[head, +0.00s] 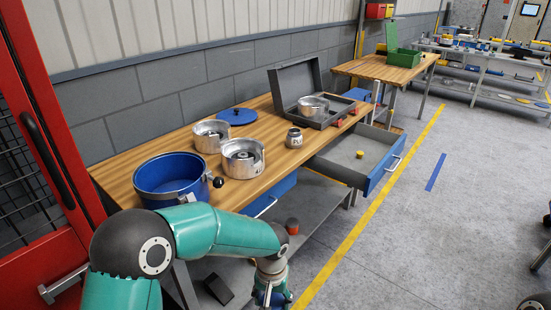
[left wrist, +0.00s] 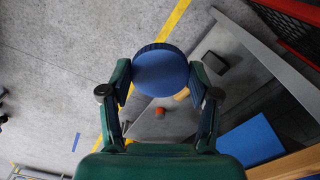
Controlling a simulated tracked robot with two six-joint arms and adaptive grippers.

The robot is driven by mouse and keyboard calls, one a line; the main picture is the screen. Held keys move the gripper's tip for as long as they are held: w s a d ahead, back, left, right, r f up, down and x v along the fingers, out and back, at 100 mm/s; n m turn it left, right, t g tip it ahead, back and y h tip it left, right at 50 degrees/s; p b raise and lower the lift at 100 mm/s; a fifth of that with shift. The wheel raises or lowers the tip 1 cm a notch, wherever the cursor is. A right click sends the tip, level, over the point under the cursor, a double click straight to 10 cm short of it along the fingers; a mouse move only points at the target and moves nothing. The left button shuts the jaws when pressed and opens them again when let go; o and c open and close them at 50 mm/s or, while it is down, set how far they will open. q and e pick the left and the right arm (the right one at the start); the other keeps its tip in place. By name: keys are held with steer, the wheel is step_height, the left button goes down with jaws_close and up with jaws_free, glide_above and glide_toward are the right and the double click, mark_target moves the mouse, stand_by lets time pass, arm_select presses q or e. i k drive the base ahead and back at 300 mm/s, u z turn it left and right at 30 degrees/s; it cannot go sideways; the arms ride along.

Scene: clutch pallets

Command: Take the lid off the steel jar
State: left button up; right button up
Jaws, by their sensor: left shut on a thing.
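The small steel jar (head: 295,140) stands upright on the wooden workbench (head: 262,160), with dark lettering on its side and no lid seen on top. My left gripper (head: 272,297) hangs low in front of the bench, beyond its front edge and apart from the jar. In the left wrist view my left gripper (left wrist: 160,78) is shut on a round blue lid (left wrist: 161,70) with a ridged edge, held between its two fingers. In the head view the lid is mostly hidden at the bottom edge. My right gripper is not in view.
A blue pot (head: 170,178) with a black-knobbed clamp, steel drums (head: 242,160) and a flat blue cover (head: 237,116) stand on the bench. An open grey case (head: 295,82) is behind. A drawer (head: 376,180) sticks out, holding a yellow piece (head: 360,154).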

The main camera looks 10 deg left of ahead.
mark_target(294, 138)
steer(key=u, duration=0.05)
steer(key=k, duration=0.5)
steer(key=z, duration=0.55)
steer(key=i, duration=1.55)
steer(key=u, duration=0.55)
